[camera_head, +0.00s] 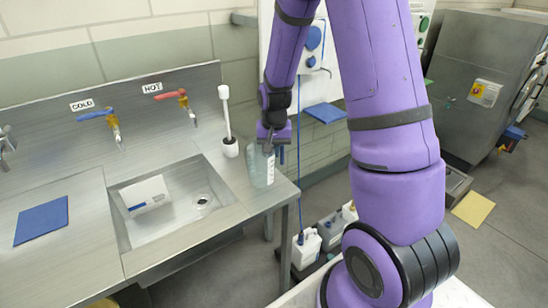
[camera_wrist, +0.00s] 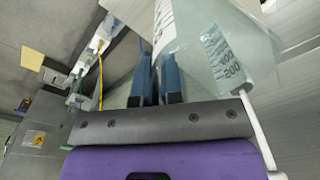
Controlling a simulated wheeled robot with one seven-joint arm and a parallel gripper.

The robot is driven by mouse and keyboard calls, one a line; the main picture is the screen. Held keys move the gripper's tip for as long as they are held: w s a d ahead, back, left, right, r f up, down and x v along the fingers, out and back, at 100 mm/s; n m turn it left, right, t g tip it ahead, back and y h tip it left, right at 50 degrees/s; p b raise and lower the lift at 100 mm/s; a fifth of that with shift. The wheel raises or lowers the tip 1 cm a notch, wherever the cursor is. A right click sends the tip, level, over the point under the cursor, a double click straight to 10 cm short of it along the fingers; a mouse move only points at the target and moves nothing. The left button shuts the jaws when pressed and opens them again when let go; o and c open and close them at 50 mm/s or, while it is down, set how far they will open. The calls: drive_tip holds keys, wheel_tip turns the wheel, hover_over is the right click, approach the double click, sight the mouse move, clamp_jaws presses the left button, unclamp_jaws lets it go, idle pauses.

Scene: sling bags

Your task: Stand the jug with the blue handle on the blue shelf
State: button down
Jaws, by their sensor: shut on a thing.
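The jug (camera_head: 261,170) is clear, with printed graduation marks. It appears upright over the steel counter right of the sink. I cannot tell whether its base touches the counter. My gripper (camera_head: 270,146) is at the jug's upper right and is shut on it, where a narrow blue part shows. In the wrist view the jug (camera_wrist: 225,45) fills the upper right, close to my gripper (camera_wrist: 157,75). The grasped handle is mostly hidden between the fingers. The blue shelf (camera_head: 325,113) juts from a white wall panel, right of and beyond the jug.
The sink (camera_head: 182,203) holds a white box (camera_head: 146,195). A brush in a white holder (camera_head: 230,147) stands behind the jug. A blue mat (camera_head: 41,220) lies on the left counter. White containers (camera_head: 305,249) stand low at the counter's right. Red and blue taps line the back.

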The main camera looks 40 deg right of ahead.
drive_tip(key=shift+f, duration=1.4)
drive_tip(key=c, duration=1.3)
unclamp_jaws()
drive_tip(key=shift+f, duration=0.1)
drive_tip(key=shift+o, duration=0.2)
